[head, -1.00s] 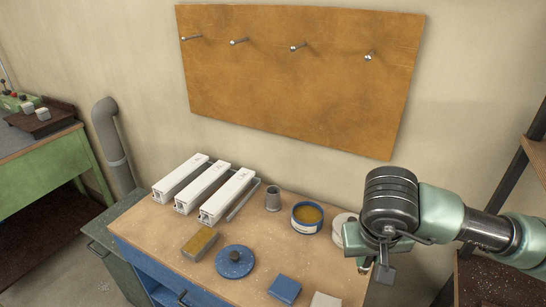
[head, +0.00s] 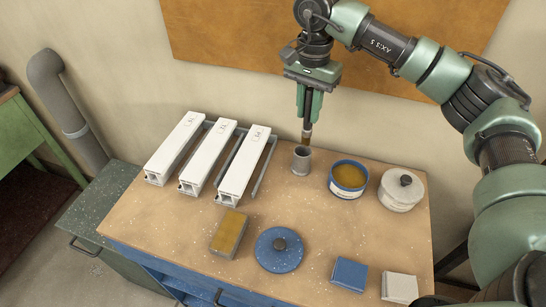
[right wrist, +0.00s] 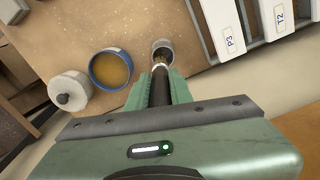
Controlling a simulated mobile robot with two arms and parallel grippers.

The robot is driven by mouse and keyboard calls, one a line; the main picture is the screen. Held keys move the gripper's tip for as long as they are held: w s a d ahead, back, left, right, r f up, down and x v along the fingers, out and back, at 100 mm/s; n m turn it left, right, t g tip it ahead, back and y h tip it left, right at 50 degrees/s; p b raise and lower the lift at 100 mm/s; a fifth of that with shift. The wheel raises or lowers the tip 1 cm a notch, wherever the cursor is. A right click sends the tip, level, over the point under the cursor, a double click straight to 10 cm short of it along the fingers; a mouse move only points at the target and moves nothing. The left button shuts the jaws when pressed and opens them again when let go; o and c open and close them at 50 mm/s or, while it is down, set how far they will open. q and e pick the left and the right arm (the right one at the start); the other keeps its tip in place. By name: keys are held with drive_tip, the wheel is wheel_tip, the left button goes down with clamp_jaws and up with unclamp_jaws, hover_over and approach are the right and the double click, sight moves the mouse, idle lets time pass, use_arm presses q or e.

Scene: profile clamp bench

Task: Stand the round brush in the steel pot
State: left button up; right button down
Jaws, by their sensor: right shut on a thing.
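The round brush (head: 307,133) has a dark handle and brownish bristles pointing down. My right gripper (head: 309,112) is shut on its handle and holds it upright above the steel pot (head: 301,160). The bristle end shows close to the pot's rim; I cannot tell whether it is just above or slightly inside. In the right wrist view, the green fingers (right wrist: 161,86) grip the dark handle, and the bristles (right wrist: 161,58) overlap the mouth of the small grey pot (right wrist: 163,46). My left gripper is not in view.
Left of the pot lie white profiles (head: 210,150) on a grey rack. Right of it stand a blue tin (head: 347,190) and a white lidded jar (head: 401,190). In front are a yellow-topped block (head: 229,233), a blue round lid (head: 279,262), a blue block (head: 349,274) and a pale block (head: 399,288).

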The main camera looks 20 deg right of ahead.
drive_tip(key=shift+w, duration=0.35)
drive_tip(key=shift+a+f, duration=0.1)
drive_tip(key=shift+f, duration=0.15)
drive_tip(key=p, duration=0.2)
hover_over(303, 144)
drive_tip(key=f, duration=0.5)
drive_tip(key=shift+w+d, duration=0.3)
drive_tip(key=shift+w, duration=0.05)
drive_tip(key=shift+f+p, duration=0.4)
drive_tip(key=shift+f, duration=1.65)
drive_tip(key=shift+a+f, duration=0.1)
drive_tip(key=shift+f, duration=0.05)
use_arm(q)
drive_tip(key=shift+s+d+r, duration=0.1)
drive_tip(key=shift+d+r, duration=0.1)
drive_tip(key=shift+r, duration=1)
use_arm(e)
drive_tip(key=c, duration=1.3)
unclamp_jaws()
drive_tip(key=shift+o, duration=0.2)
